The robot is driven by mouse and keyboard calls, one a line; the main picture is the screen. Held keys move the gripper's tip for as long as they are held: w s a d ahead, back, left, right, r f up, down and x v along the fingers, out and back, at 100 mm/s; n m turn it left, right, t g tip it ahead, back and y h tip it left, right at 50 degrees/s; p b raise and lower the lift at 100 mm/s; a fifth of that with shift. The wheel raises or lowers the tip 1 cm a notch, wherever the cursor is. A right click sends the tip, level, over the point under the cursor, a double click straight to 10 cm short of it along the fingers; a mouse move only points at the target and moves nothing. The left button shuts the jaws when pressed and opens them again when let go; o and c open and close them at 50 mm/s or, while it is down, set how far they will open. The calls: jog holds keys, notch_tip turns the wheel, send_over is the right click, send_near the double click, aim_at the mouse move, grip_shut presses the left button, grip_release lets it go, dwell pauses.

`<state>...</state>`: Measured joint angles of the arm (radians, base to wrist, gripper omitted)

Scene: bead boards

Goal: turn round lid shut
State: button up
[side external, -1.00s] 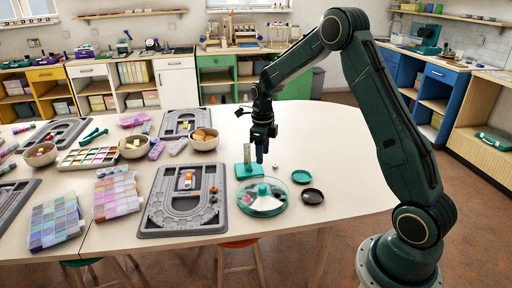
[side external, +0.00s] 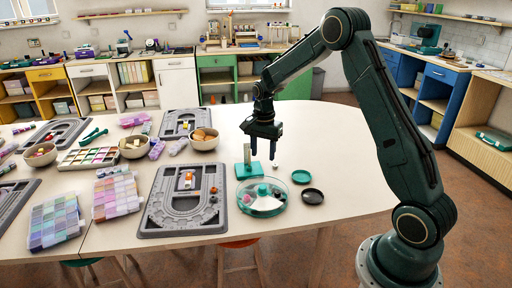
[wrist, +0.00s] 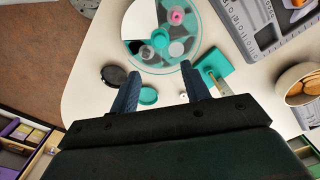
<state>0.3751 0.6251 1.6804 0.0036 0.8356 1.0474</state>
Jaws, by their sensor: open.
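A round teal container (side external: 263,209) with a clear lid (side external: 275,190) sits near the table's front right. In the wrist view the container (wrist: 197,22) has a teal rim, a pale section and several small round items, one pink; how the lid is turned is hard to tell. A small teal disc (side external: 301,177) and a black disc (side external: 312,197) lie flat to its right; the wrist view also shows the teal disc (wrist: 148,96) and the black disc (wrist: 114,76). My gripper (side external: 263,154) is open and empty above the table behind the container, its fingers (wrist: 160,70) apart.
A teal stand with an upright post (side external: 249,172) is close behind the container. A tiny white item (side external: 275,166) lies beside it. A grey bead board (side external: 160,228) is to the left, a bowl (side external: 204,143) further back. The table's right end is clear.

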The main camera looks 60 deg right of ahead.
aim_at(263, 187)
jog(key=n, duration=0.3)
jog(key=shift+f, duration=0.15)
notch_tip(263, 187, down, 14)
jog(key=shift+r, duration=0.25)
dwell(0.7)
grip_shut()
